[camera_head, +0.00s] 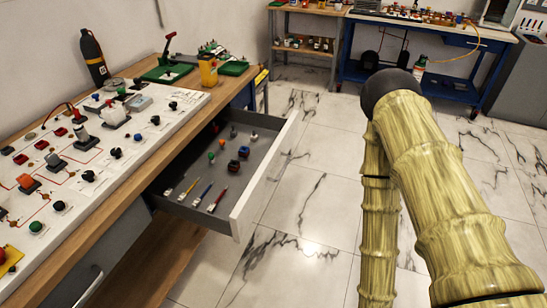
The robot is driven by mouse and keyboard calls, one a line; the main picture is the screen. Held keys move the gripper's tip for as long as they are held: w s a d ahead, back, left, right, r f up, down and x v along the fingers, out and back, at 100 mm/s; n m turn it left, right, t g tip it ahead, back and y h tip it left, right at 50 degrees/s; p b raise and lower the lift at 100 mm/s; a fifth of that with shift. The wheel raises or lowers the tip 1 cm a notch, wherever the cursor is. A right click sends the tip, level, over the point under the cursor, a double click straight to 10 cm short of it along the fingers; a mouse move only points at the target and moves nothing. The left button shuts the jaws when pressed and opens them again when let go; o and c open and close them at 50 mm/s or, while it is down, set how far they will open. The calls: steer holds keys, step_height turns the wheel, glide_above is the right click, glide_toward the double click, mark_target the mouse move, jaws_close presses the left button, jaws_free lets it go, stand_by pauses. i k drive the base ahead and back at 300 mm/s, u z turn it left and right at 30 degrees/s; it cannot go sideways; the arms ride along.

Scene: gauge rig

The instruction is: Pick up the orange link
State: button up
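An orange block (28,183) sits on the white panel (120,158) on the bench at the left, near the panel's left edge. It looks like the orange link, but I cannot be sure at this size. A small orange piece (222,142) also lies in the open drawer (262,178), too small to identify. My arm, with a wood-like pattern, fills the right side. My gripper is not in view, so whether it is open or holds anything does not show.
The drawer juts out from the bench and holds screwdrivers (202,193) and several small parts. A yellow container (208,70) and a black bottle (94,57) stand at the bench's back. A blue workbench (430,30) stands at the far wall. The marble floor between is clear.

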mark_target(25, 180)
steer(key=u, duration=0.8)
steer(key=k, duration=0.6)
steer(key=u, duration=1.35)
steer(key=i, duration=0.5)
steer(key=z, duration=0.05)
